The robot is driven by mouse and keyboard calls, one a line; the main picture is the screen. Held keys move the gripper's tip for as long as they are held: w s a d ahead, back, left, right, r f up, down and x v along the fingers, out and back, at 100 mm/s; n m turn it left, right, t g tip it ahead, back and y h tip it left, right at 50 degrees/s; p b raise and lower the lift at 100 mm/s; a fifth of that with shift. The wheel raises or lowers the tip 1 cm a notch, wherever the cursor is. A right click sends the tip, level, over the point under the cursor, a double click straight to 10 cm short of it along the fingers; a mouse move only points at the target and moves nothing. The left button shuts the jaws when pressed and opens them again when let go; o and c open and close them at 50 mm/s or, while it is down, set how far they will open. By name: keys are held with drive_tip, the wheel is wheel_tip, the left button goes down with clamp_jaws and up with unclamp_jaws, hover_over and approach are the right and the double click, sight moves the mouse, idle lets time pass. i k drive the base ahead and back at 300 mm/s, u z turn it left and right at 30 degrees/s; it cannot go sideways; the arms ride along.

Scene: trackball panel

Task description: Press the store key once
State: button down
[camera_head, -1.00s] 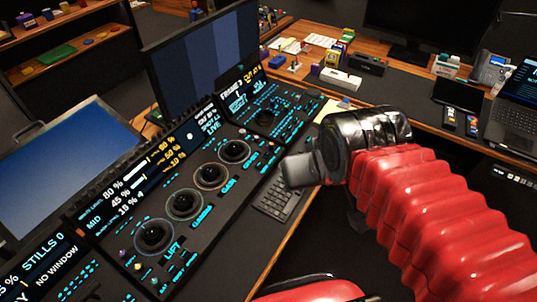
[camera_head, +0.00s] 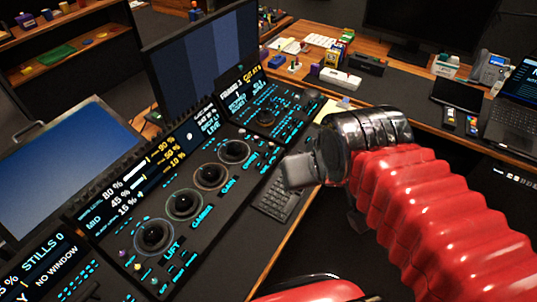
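The trackball panel (camera_head: 183,235) slants across the left half of the view, with black trackballs in glowing rings labelled LIFT, GAMMA and GAIN. Small lit keys lie around them and on the section at the upper right of the panel (camera_head: 262,130). I cannot tell which key is the store key; the labels are too small to read. My gripper (camera_head: 298,170) is at the end of the red-sleeved arm, above the keyboard and to the right of the GAIN trackball. It looks apart from the panel.
A black keyboard (camera_head: 281,196) lies just below my gripper. A large monitor (camera_head: 203,58) stands behind the panel, and a blue screen (camera_head: 67,180) is at the left. A wooden desk at the back holds small boxes, a phone (camera_head: 490,68) and a laptop (camera_head: 513,108).

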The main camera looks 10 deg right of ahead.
sight(266, 156)
drive_tip(key=u, duration=4.3)
drive_tip(key=k, duration=0.7)
drive_tip(key=u, duration=0.1)
